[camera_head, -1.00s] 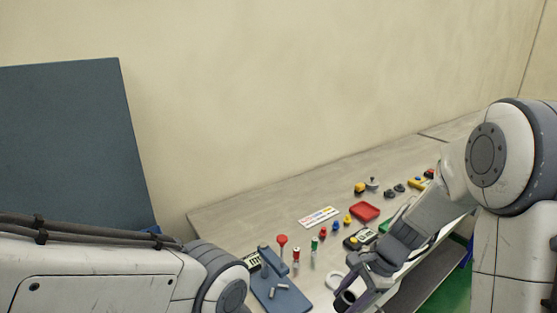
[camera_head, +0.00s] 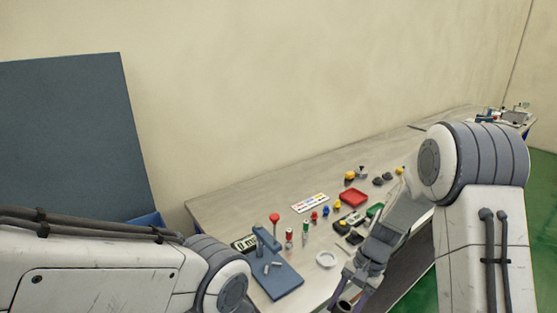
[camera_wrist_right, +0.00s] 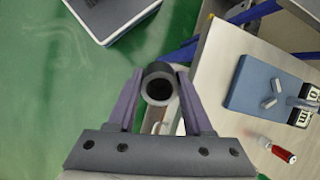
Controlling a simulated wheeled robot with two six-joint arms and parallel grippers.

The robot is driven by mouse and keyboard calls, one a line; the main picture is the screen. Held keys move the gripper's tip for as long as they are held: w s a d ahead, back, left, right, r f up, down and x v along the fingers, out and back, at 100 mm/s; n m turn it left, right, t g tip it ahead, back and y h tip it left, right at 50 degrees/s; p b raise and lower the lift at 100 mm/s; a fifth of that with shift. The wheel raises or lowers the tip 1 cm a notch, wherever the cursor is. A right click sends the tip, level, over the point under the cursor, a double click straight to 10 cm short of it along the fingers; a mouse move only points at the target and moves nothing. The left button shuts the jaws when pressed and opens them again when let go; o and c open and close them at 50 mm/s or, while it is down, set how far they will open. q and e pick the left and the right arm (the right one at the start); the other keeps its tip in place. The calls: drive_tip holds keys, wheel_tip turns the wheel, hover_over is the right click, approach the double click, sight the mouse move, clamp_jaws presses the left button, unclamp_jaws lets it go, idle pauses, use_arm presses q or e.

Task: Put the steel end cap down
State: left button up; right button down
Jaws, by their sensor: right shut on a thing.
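My right gripper (camera_head: 348,296) is shut on the steel end cap, at the front edge of the bench. In the right wrist view the gripper (camera_wrist_right: 158,88) has a finger on each side of the cap (camera_wrist_right: 160,73), a short grey cylinder with a dark round hollow facing the camera. In that view the cap is beside the bench edge, with green floor around it. In the head view the cap (camera_head: 343,305) is small, at the bottom edge of the picture. My left gripper is outside the views; only its arm shows.
Bare bench (camera_head: 230,205) lies at the back left.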

drive_tip(key=d+f+n+g+h, duration=0.2)
drive_tip(key=d+f+n, duration=0.1)
drive_tip(key=f+n, duration=0.4)
drive_tip(key=shift+s+f+n, duration=0.15)
drive_tip(key=shift+s+n, duration=0.3)
drive_tip(key=shift+n, duration=0.05)
